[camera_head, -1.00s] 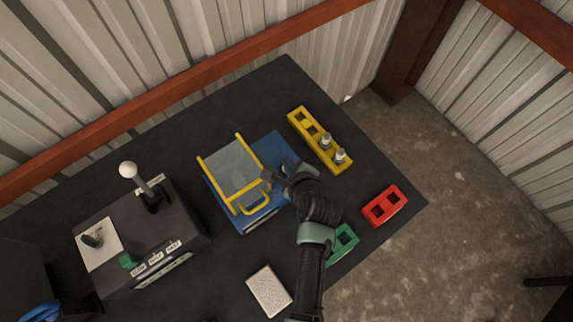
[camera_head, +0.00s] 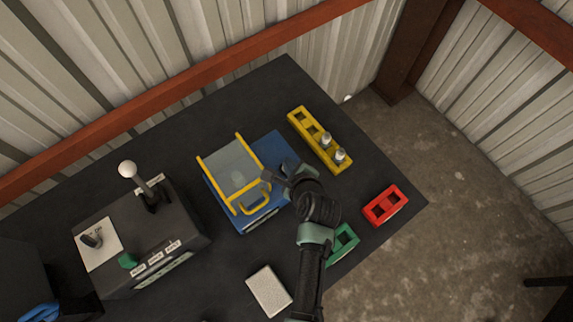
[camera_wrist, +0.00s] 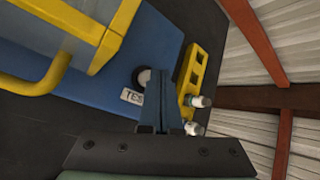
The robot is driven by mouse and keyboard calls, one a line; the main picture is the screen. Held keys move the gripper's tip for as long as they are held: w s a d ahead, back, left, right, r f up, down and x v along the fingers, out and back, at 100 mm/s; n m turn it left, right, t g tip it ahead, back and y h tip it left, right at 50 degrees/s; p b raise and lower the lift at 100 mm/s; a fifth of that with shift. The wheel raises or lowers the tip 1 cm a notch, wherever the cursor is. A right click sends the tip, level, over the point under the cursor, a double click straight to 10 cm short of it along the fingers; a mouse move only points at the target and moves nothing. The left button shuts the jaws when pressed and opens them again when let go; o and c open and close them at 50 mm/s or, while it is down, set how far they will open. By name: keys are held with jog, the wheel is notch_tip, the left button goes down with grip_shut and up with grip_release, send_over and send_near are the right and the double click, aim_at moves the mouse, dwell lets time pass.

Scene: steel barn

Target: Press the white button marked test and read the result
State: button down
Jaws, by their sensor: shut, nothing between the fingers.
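The blue tester (camera_head: 272,147) lies on the dark table with a yellow-framed grey cover (camera_head: 236,165) on it. In the wrist view the white button (camera_wrist: 144,76) is a small round light top with a dark side, beside a label (camera_wrist: 132,97) reading "TES", its end hidden by my fingers. My gripper (camera_head: 289,164) is over the tester's right part. In the wrist view its shut, empty fingers (camera_wrist: 165,75) show just right of the button; I cannot tell whether they touch it. The button is hidden in the head view. A strip (camera_head: 263,220) on the tester's front is unreadable.
A yellow rack (camera_head: 303,122) with two grey-topped pieces stands to the right, then a red holder (camera_head: 385,206) and a green holder (camera_head: 344,243). A dark control box (camera_head: 185,222) with a lever stands left. A pale block (camera_head: 268,290) lies in front.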

jog(key=shift+f, duration=0.55)
dwell(0.6)
jog(key=shift+r, duration=0.1)
jog(key=shift+r+p, duration=0.75)
notch_tip(320, 180, up, 5)
jog(key=p, duration=0.5)
dwell(0.4)
dwell(0.6)
